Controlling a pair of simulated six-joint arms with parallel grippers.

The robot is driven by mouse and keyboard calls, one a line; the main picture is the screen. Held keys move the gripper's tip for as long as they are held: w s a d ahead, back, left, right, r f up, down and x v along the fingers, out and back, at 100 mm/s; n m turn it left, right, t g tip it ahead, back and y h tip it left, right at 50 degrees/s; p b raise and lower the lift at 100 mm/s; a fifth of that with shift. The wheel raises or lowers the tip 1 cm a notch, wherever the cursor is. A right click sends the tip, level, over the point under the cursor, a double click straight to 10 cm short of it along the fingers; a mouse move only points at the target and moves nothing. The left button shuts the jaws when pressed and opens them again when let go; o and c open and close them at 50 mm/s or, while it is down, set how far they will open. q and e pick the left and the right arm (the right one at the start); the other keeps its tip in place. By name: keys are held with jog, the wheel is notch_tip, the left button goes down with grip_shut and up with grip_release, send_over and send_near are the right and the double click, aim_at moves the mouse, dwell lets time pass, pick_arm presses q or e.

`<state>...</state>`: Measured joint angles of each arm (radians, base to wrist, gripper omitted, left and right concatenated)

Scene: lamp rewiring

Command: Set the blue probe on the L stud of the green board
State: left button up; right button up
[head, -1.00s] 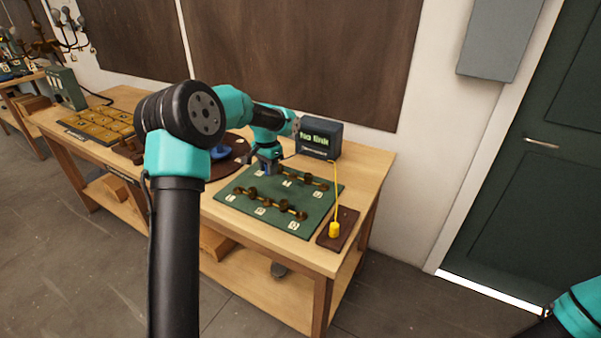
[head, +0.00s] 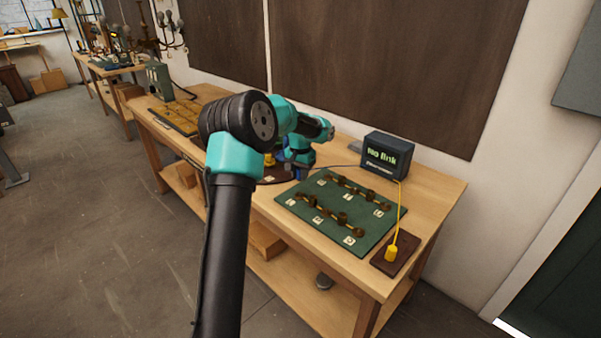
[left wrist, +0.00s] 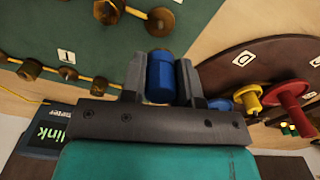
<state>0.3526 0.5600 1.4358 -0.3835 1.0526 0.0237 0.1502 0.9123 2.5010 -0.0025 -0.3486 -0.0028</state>
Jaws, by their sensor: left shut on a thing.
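The green board (head: 330,215) lies on the bench with brass studs in two rows and small white labels. The labels are too small to read surely, so I cannot tell which stud is L. My left gripper (head: 298,172) is beside the board's back left edge, near the round brown disc. In the left wrist view the left gripper (left wrist: 160,85) is shut on the blue probe (left wrist: 160,73), which sits between its fingers, apart from the studs. The board also shows there (left wrist: 80,35). My right gripper is not in view.
A meter (head: 387,153) showing "No link" stands behind the board. A yellow probe (head: 391,253) rests on a brown pad at the right, its cable running to the meter. The round disc (left wrist: 235,66) carries yellow, red and blue pieces. A sectioned tray (head: 172,118) lies farther left.

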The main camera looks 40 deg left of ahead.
aim_at(300, 193)
pick_arm(q)
jog(key=shift+f, duration=3.2)
jog(key=shift+f, duration=0.55)
jog(key=o, duration=1)
notch_tip(300, 193, up, 17)
jog(key=shift+r, duration=0.2)
